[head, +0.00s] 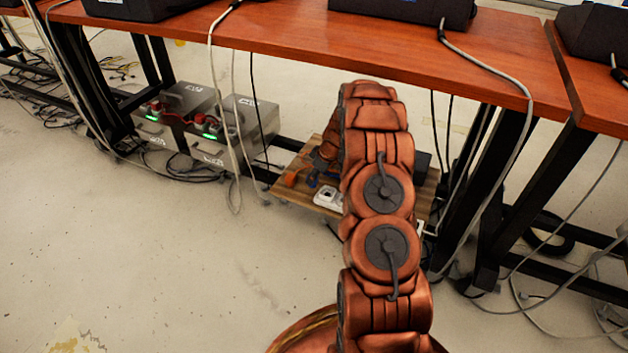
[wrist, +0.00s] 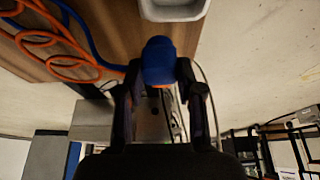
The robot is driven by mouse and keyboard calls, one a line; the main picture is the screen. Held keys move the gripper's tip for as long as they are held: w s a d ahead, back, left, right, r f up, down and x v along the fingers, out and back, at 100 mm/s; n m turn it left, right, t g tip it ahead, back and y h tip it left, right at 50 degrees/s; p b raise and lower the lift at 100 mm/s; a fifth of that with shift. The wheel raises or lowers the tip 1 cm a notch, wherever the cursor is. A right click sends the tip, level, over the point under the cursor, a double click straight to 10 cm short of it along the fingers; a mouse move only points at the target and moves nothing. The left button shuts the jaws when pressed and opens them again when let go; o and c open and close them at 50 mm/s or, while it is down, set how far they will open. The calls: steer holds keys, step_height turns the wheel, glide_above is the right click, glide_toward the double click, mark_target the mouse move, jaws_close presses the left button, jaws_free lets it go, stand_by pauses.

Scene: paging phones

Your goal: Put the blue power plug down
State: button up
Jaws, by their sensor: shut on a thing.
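The blue power plug (wrist: 158,62) is between the two fingertips of my gripper (wrist: 160,78) in the wrist view, and the gripper is shut on it. A blue cable (wrist: 86,36) lies beside it over a wooden board (wrist: 132,20). In the head view my arm hides most of the board (head: 292,194). A small patch of blue (head: 312,180) shows on or just above the board, beside the dark end of my arm. I cannot tell whether the plug touches the board.
An orange cable (wrist: 52,44) lies coiled on the board. A white socket block (head: 327,197) sits at its front; a white-rimmed thing (wrist: 174,11) is near the plug. Metal boxes (head: 240,128) stand left under the red-brown table (head: 290,42). Cables hang around; the front floor is clear.

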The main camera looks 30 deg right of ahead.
mark_target(317, 179)
steer(key=shift+f, duration=1.75)
steer(key=shift+f+b, duration=0.2)
steer(key=shift+b, duration=0.1)
steer(key=o, duration=1.2)
steer(key=shift+r, duration=0.2)
steer(key=shift+s+d+r, duration=0.15)
steer(key=shift+r, duration=0.35)
steer(key=shift+b+v, duration=0.3)
steer(key=shift+v, duration=0.75)
steer(key=s+d+b, duration=0.1)
steer(key=s+d, duration=0.1)
steer(key=s, duration=0.1)
steer(key=s+d+b, duration=0.1)
steer(key=s+d, duration=0.1)
steer(key=s, duration=0.2)
steer(key=s+d+b, duration=0.2)
steer(key=s, duration=0.1)
steer(key=shift+s, duration=0.15)
